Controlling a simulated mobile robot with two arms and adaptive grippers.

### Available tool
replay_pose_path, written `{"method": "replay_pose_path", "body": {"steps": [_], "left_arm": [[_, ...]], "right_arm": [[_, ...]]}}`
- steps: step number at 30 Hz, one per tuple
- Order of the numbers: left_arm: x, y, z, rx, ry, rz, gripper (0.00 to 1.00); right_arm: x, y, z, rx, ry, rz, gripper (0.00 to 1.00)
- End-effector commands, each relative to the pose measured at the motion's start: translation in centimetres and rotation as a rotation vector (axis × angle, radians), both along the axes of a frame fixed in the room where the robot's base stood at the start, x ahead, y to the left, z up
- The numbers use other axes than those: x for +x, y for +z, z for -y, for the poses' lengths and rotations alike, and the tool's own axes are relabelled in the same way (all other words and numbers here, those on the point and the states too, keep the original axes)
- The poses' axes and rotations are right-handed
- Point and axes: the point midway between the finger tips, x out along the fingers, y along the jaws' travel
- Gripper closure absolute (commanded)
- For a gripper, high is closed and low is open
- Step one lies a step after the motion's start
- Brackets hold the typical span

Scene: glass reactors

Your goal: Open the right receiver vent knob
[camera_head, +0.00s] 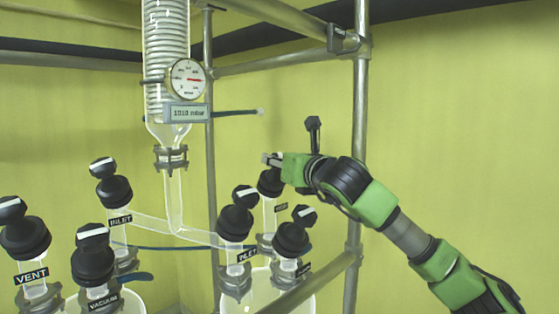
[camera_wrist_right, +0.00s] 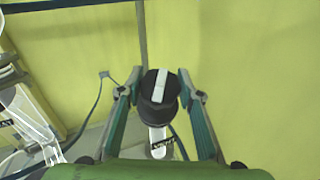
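The right receiver's vent knob (camera_head: 270,182) is a black cap with a white stripe, partly hidden behind my right gripper in the head view. In the right wrist view the knob (camera_wrist_right: 158,92) sits between the two fingers, its white stripe running roughly up and down the picture. A label (camera_wrist_right: 160,147) below it is upside down and hard to read. My right gripper (camera_head: 268,160) is at the knob's top; in the wrist view the gripper (camera_wrist_right: 160,72) is open, with a finger on each side and a narrow gap to the knob. My left gripper is not in view.
Near the vent knob stand the right receiver's inlet knob (camera_head: 235,220) and another black knob (camera_head: 293,238). A metal frame post (camera_head: 359,130) rises behind my right arm. The left receiver's knobs (camera_head: 92,262) and a glass column with a gauge (camera_head: 187,79) are to the left.

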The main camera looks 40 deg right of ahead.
Motion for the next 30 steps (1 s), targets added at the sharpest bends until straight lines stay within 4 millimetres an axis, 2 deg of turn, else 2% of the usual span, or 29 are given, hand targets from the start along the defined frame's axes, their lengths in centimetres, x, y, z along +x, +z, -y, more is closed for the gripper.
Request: {"method": "replay_pose_path", "body": {"steps": [11, 19, 30], "left_arm": [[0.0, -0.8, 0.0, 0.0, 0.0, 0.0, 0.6], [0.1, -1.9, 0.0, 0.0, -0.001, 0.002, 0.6], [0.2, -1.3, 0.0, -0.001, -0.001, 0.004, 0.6]], "right_arm": [[0.0, -0.2, 0.1, -0.023, 0.041, -0.004, 0.88], [-0.1, -0.1, 0.1, -0.099, 0.175, -0.01, 0.88], [0.0, 0.2, 0.1, -0.207, 0.368, -0.023, 0.88]]}}
